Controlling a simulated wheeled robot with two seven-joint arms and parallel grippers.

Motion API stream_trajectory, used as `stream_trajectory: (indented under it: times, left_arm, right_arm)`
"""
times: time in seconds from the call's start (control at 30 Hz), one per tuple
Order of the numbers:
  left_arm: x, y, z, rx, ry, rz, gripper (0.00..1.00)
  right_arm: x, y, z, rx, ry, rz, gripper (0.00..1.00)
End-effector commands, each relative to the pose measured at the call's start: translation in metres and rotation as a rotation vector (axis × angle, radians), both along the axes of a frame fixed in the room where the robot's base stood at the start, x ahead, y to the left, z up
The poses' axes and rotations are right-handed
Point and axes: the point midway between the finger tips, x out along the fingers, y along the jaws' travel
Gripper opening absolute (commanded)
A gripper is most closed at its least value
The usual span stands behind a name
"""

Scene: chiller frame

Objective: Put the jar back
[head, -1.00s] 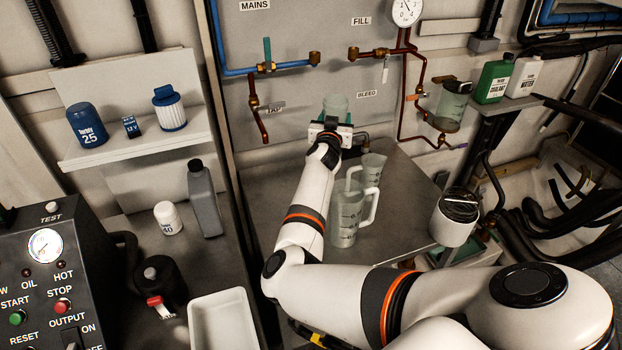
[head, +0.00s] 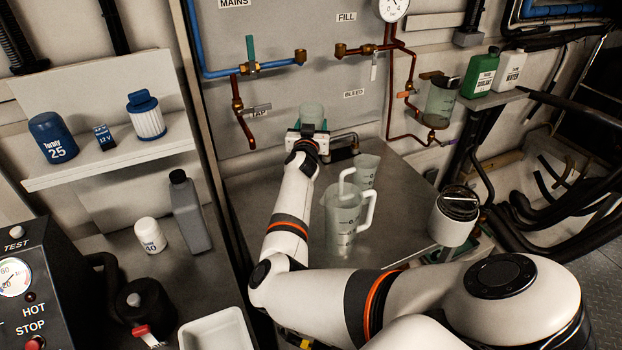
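A translucent pale green jar (head: 312,114) is at the end of my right gripper (head: 307,134), in front of the back panel and just right of the TAP valve. The gripper seems shut on the jar, since both have shifted together. Its fingers and the lower part of the jar are hidden behind the gripper body. My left gripper is not in view.
A clear jug (head: 345,222) with a handle stands on the grey bench (head: 395,215), with a smaller measuring cup (head: 365,172) behind it. A bent pipe (head: 345,146) is close right of the gripper. A white canister (head: 453,222) stands at the bench's right edge.

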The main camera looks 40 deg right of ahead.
Motion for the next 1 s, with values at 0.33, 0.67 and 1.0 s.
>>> stream_trajectory:
  times: [0.33, 0.67, 1.0]
  left_arm:
    - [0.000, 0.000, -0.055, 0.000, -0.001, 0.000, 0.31]
    - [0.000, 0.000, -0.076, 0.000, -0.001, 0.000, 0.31]
    - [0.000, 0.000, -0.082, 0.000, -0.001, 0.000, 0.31]
  right_arm:
    - [0.000, 0.000, -0.070, 0.001, -0.001, 0.000, 0.32]
    - [0.000, 0.000, -0.103, -0.001, 0.001, 0.001, 0.32]
    - [0.000, -0.001, -0.153, -0.001, 0.000, 0.000, 0.32]
